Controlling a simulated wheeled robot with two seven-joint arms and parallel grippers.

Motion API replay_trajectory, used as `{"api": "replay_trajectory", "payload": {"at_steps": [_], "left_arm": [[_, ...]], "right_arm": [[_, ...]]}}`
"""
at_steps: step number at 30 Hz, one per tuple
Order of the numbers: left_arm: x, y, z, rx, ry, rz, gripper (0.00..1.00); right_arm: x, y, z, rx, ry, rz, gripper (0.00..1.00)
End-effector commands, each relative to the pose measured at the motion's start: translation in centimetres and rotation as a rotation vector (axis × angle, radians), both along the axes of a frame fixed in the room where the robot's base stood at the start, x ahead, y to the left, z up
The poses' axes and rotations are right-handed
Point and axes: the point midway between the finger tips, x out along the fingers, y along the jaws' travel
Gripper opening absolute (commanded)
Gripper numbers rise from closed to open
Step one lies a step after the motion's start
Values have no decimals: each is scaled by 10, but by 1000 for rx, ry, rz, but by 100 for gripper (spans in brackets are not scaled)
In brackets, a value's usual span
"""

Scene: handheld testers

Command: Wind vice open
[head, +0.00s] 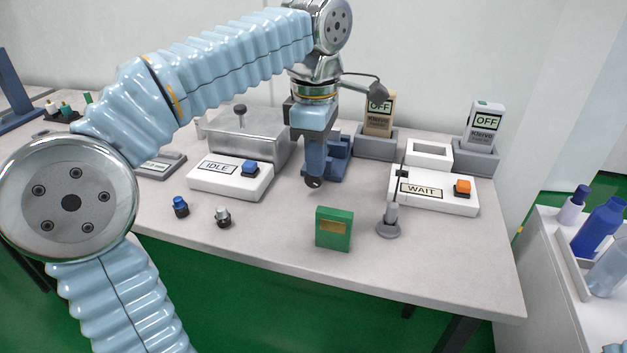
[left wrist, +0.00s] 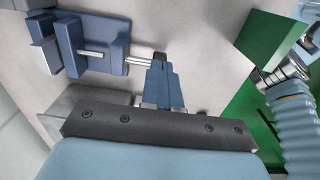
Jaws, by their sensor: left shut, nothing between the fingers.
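The blue vice (head: 338,158) stands on the bench, partly hidden behind my left gripper (head: 313,182) in the head view. In the left wrist view the vice (left wrist: 112,46) shows its blue jaw blocks, with a gap and a silver rod between them. A silver screw end (left wrist: 138,62) sticks out toward my left gripper (left wrist: 160,60). The fingers are shut and point down at the screw's end, next to a small dark piece. I cannot tell whether they touch it. My right gripper is not in view.
A grey metal box (head: 248,138) and the IDLE tester (head: 228,180) stand left of the vice. The WAIT tester (head: 433,192), a small stand (head: 389,220) and two OFF handhelds in holders are right. A green block (head: 334,229) stands near the front edge.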

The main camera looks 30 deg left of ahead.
Motion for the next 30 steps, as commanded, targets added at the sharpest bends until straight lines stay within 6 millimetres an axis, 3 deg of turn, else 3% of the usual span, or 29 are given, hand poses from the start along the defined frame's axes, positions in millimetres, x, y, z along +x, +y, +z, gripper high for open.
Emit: {"api": "replay_trajectory", "payload": {"at_steps": [1, 30], "left_arm": [[-2, 3, -10, 6, 31, 0, 0], [-3, 9, -13, 7, 31, 0, 0]], "right_arm": [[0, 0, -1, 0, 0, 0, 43], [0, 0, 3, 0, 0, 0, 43]]}}
